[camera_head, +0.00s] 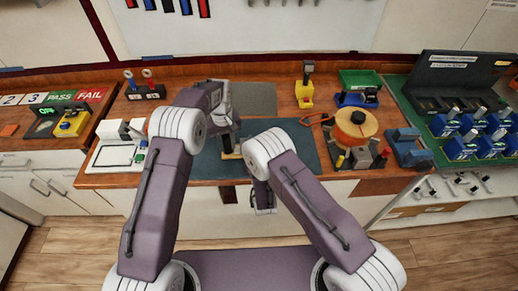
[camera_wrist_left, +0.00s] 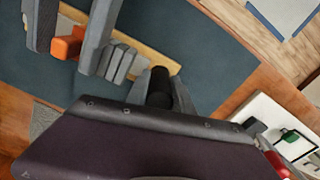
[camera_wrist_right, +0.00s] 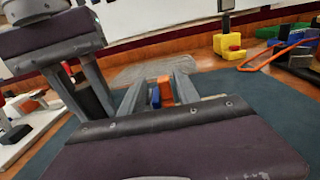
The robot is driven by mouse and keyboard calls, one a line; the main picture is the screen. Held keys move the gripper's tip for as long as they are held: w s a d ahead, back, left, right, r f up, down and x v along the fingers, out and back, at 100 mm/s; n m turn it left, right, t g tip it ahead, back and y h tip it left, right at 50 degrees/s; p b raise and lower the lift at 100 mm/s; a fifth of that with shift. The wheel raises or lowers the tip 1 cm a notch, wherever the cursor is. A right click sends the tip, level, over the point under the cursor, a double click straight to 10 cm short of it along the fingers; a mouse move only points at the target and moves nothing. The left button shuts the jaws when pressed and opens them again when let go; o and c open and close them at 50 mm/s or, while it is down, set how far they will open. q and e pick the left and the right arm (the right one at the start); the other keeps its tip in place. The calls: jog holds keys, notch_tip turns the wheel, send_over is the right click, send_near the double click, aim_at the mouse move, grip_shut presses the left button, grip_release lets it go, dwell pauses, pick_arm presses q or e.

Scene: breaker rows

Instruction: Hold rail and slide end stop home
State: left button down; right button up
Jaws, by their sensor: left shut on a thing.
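A yellow-tan rail (camera_wrist_left: 142,48) lies on the dark mat, with several grey blocks in a row along it in the left wrist view. My left gripper (camera_head: 230,150) is over the rail in the head view; its fingers are shut on a black upright post (camera_wrist_left: 160,82) at one end of the rail. The orange end stop (camera_wrist_left: 66,46) is between the long grey fingers of my right gripper (camera_wrist_right: 160,84); it also shows in the right wrist view (camera_wrist_right: 166,90), with a blue piece beside it. Whether those fingers press on it is unclear. My right forearm hides much of the rail in the head view.
Blue breakers (camera_head: 462,146) stand on a green panel at far right. A grey sheet (camera_head: 258,98) lies behind the mat.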

jog(key=s, duration=1)
jog(key=shift+s+d, duration=0.2)
pick_arm(q)
jog(key=c, duration=1)
grip_release()
jog(key=shift+c, duration=0.2)
notch_tip(320, 180, up, 12)
jog(key=shift+r, duration=0.1)
